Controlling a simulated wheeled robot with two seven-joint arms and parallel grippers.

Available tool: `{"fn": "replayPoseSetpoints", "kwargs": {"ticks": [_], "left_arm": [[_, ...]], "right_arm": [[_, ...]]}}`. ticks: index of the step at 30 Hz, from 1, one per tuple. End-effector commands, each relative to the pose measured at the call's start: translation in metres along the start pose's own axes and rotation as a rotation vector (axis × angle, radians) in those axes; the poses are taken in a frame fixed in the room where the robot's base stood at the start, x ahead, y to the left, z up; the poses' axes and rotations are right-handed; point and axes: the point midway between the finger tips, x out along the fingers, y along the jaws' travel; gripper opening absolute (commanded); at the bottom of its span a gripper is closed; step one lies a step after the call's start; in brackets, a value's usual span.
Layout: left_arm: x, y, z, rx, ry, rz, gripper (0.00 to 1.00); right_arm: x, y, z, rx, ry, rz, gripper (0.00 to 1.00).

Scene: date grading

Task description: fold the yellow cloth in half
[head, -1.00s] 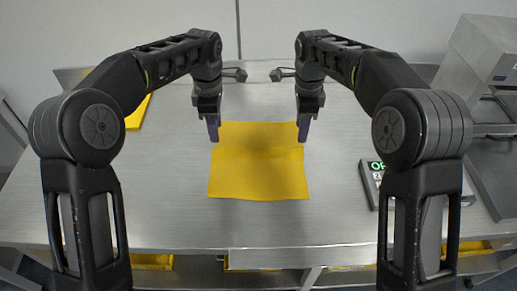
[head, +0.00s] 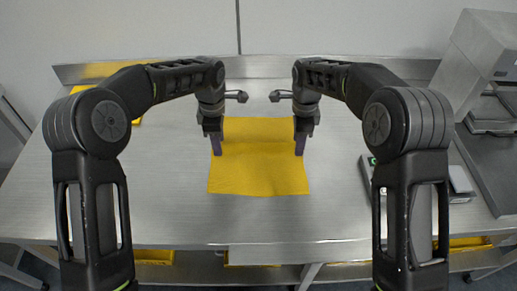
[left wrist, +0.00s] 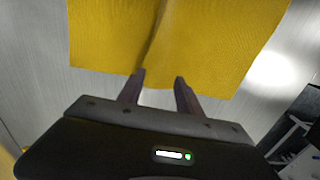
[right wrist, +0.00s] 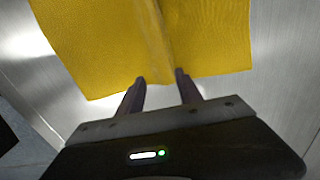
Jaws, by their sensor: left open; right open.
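The yellow cloth (head: 258,170) lies on the steel table in front of me. A crease or low ridge runs across it from left to right, nearer its far edge; I cannot tell whether the layers overlap there. My left gripper (head: 216,152) is open at the cloth's left edge, by the crease. My right gripper (head: 300,152) is open at the right edge, by the other end. In the left wrist view the open fingers (left wrist: 158,80) reach the cloth's edge (left wrist: 210,60) on either side of the crease. The right wrist view shows the same for the right fingers (right wrist: 160,76). Nothing is gripped.
The steel table (head: 165,200) is clear around the cloth. A yellow item (head: 88,88) lies at the far left, partly behind my left arm. A small boxed device (head: 367,180) is mostly hidden by my right arm. A steel machine (head: 485,90) stands at right.

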Motion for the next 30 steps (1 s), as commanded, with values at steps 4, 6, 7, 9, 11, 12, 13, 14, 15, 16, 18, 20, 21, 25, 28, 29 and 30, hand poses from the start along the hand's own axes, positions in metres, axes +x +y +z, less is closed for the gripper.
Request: {"fn": "replayPoseSetpoints", "kwargs": {"ticks": [4, 6, 7, 9, 11, 12, 13, 14, 15, 16, 18, 20, 21, 25, 28, 29, 30], "left_arm": [[0.0, 0.0, 0.0, 0.0, 0.0, 0.0, 0.42], [0.001, 0.0, 0.0, 0.0, 0.0, 0.0, 0.42], [0.002, 0.0, 0.0, 0.0, 0.0, 0.0, 0.42], [0.006, 0.0, 0.0, 0.0, 0.0, 0.0, 0.42], [0.009, 0.0, 0.0, 0.0, 0.0, 0.0, 0.42], [0.01, 0.0, 0.0, 0.0, 0.0, 0.0, 0.42], [0.011, 0.0, 0.0, 0.0, 0.0, 0.0, 0.42], [0.013, 0.0, 0.0, 0.0, 0.0, 0.0, 0.42], [0.014, 0.0, 0.0, 0.0, 0.0, 0.0, 0.42], [0.015, 0.0, 0.0, 0.0, 0.0, 0.0, 0.42], [0.018, 0.0, 0.0, 0.0, 0.0, 0.0, 0.42], [0.015, 0.0, 0.0, 0.0, 0.0, 0.001, 0.4], [0.015, 0.0, 0.0, 0.0, 0.0, 0.0, 0.39], [0.016, 0.0, 0.0, 0.0, 0.0, 0.0, 0.33], [0.016, 0.0, 0.0, 0.0, 0.0, 0.0, 0.29], [0.016, 0.0, 0.0, 0.0, 0.0, 0.0, 0.28], [0.016, 0.0, 0.0, 0.0, 0.0, 0.0, 0.27]], "right_arm": [[0.0, 0.0, 0.0, 0.0, 0.0, 0.0, 0.42], [0.001, 0.0, 0.0, 0.0, 0.0, 0.0, 0.42], [0.002, 0.0, 0.0, 0.0, 0.0, 0.0, 0.42], [0.006, 0.0, 0.0, 0.0, 0.0, 0.0, 0.42], [0.009, 0.0, 0.0, 0.0, 0.0, 0.0, 0.42], [0.01, 0.0, 0.0, 0.0, 0.0, 0.0, 0.42], [0.011, 0.0, 0.0, 0.0, 0.0, 0.0, 0.42], [0.013, 0.0, 0.0, 0.0, 0.0, 0.0, 0.42], [0.014, 0.0, 0.0, 0.0, 0.0, 0.0, 0.42], [0.015, 0.0, 0.0, 0.0, 0.0, 0.0, 0.42], [0.018, 0.0, 0.0, 0.0, 0.0, 0.0, 0.42], [0.015, 0.0, 0.0, 0.0, 0.0, 0.0, 0.4], [0.015, 0.0, 0.0, 0.0, 0.0, 0.0, 0.39], [0.016, 0.0, 0.0, 0.0, 0.0, 0.001, 0.33], [0.016, 0.0, 0.0, 0.0, 0.0, 0.001, 0.29], [0.016, 0.0, 0.0, 0.0, 0.0, 0.001, 0.28], [0.016, 0.0, 0.0, 0.0, 0.0, 0.001, 0.27]]}}
